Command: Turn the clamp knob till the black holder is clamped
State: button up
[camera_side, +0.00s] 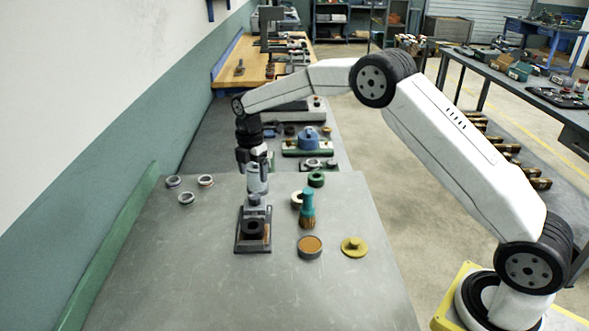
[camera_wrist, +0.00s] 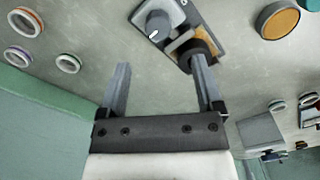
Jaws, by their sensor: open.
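A small dark fixture plate (camera_side: 240,243) stands on the grey bench. Its grey clamp knob (camera_wrist: 157,25), with a white mark, shows at the top of the wrist view. The black holder (camera_side: 252,228) sits on the fixture, and it also shows in the wrist view (camera_wrist: 187,47), partly behind one finger. My gripper (camera_side: 257,188) points down just behind and above the fixture in the side view. In the wrist view its two fingers (camera_wrist: 160,65) are wide apart with only bench between them. I cannot tell whether the holder is clamped.
Several rings (camera_side: 187,198) lie left of the fixture. To the right are a teal-handled brush (camera_side: 307,205), a green ring (camera_side: 316,179), a tan round container (camera_side: 310,246) and a yellow knobbed disc (camera_side: 354,246). The front of the bench is clear. A green rail (camera_side: 110,245) runs along the left.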

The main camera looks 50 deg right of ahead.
aim_at(254, 196)
jog(key=shift+w+f, duration=0.1)
jog(key=shift+w, duration=0.05)
jog(key=shift+f, duration=3.9)
grip_shut()
